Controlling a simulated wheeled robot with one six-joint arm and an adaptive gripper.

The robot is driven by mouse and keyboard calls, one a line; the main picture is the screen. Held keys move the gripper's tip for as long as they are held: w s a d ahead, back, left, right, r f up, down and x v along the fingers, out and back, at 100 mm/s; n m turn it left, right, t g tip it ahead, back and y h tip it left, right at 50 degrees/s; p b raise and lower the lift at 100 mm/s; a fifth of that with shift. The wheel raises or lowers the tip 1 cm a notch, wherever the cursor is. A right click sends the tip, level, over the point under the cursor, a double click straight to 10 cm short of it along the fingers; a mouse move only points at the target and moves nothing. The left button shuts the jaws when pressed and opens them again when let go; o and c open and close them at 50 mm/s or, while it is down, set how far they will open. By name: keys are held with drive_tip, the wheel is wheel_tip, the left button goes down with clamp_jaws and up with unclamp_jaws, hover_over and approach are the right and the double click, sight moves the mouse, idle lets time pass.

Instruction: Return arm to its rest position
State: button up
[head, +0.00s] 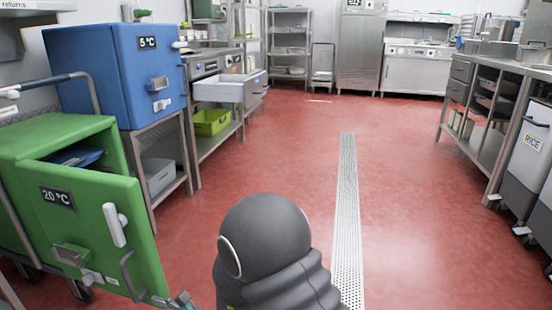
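My arm (265,240) shows as a dark grey rounded link with a ribbed sleeve at the bottom middle. A small grey piece at the bottom edge, beside the lower corner of the green door, appears to be my gripper (180,301). The green cabinet door (85,215), marked 20 °C, stands open at the left, with a dark blue thing (77,157) partly visible inside the cabinet.
A blue cabinet (115,75) marked 5 °C stands shut at the back left. Beyond it, a white drawer (220,91) is pulled out above a lime green crate (211,121). Counters and a RICE bin (533,142) line the right. The red floor (410,215) is clear around the drain grate (346,210).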

drive_tip(key=s+d+f+n+g+h, duration=0.1)
drive_tip(key=s+d+n+g+h, duration=0.1)
drive_tip(key=s+n+g, duration=0.85)
drive_tip(key=s+d+r+n+g+h+p, duration=0.1)
drive_tip(key=s+d+r+n+h, duration=0.1)
drive_tip(key=s+d, duration=0.15)
drive_tip(key=s+d+r+n+h+p, duration=0.1)
drive_tip(key=s+d+r+n+h, duration=0.15)
drive_tip(key=d, duration=0.25)
drive_tip(key=w+d+r+n+t+h+p, duration=0.25)
drive_tip(key=d+r+n+h, duration=0.2)
drive_tip(key=d, duration=0.75)
drive_tip(key=w+d+r+n+t+h+p, duration=0.1)
drive_tip(key=w+d+r+n+t+h, duration=0.4)
drive_tip(key=d, duration=0.7)
drive_tip(key=s+d+r+m+t+p, duration=0.2)
drive_tip(key=d+r+m+t+p, duration=0.1)
drive_tip(key=d+r, duration=1.1)
drive_tip(key=shift+s+r+m+t+h+p, duration=0.35)
drive_tip(key=shift+r+m+t, duration=0.1)
drive_tip(key=shift+t, duration=0.65)
drive_tip(key=shift+a, duration=0.15)
